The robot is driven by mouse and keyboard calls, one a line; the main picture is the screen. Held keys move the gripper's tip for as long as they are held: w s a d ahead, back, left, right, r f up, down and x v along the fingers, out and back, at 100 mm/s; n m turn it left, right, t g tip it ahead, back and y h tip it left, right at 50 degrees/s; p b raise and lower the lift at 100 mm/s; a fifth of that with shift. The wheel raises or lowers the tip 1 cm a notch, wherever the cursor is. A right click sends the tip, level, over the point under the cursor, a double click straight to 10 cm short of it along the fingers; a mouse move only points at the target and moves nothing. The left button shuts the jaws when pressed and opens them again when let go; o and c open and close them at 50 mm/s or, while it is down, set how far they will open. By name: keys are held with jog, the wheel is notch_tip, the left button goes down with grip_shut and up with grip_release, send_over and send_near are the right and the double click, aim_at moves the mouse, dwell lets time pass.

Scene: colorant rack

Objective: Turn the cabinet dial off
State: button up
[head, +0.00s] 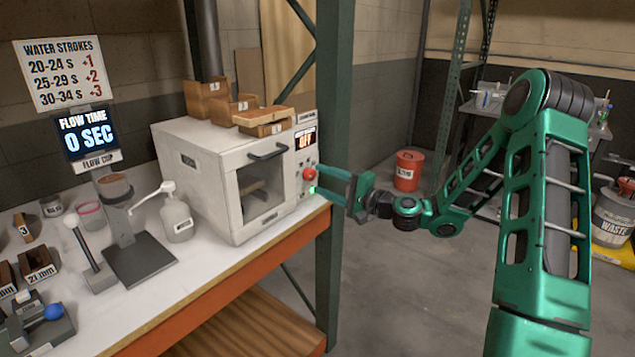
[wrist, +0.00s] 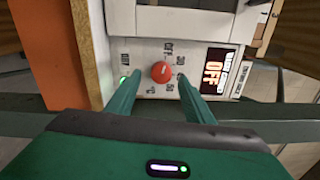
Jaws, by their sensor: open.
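The white cabinet (head: 205,150) stands on the bench with a windowed door on its front. Its red dial (head: 309,174) is on the panel right of the door. The dial also shows in the wrist view (wrist: 161,72), with OFF and number marks around it; I cannot clearly tell which mark it points to. My gripper (head: 317,181) is open at the panel. In the wrist view, its fingers (wrist: 158,84) lie to either side of the dial; contact is not clear.
A green rack post (head: 334,110) stands just behind my gripper. Small wooden boxes (head: 207,98) sit on the cabinet. A white pump bottle (head: 177,218) and a flow cup stand (head: 125,225) are left on the bench (head: 185,300). The floor to the right has an orange bucket (head: 408,170).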

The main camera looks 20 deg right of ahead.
jog(key=v, duration=0.8)
jog(key=shift+f, duration=0.15)
jog(key=s+a+f+n+g+h, duration=0.1)
jog(key=s+f+n+g+h, duration=0.1)
jog(key=s+f+n+g, duration=0.4)
jog(key=s+a+f+n+g+h, duration=0.2)
jog(key=s+f+g, duration=0.15)
jog(key=s, duration=0.35)
jog(key=s+d+r+g+h, duration=0.1)
jog(key=s+d, duration=0.3)
jog(key=s, duration=0.5)
jog(key=s+d+r+m+g+h, duration=0.1)
jog(key=s+d+r+g+h, duration=0.1)
jog(key=s, duration=0.8)
jog(key=s+d+r+m+g+h, duration=0.1)
jog(key=s+d+r+g+h, duration=0.1)
jog(key=s+d+r, duration=0.3)
jog(key=s+d+h, duration=0.1)
jog(key=s+d, duration=0.1)
jog(key=s, duration=0.2)
jog(key=shift+s, duration=0.2)
jog(key=shift+r+g, duration=0.1)
jog(key=shift+g, duration=0.15)
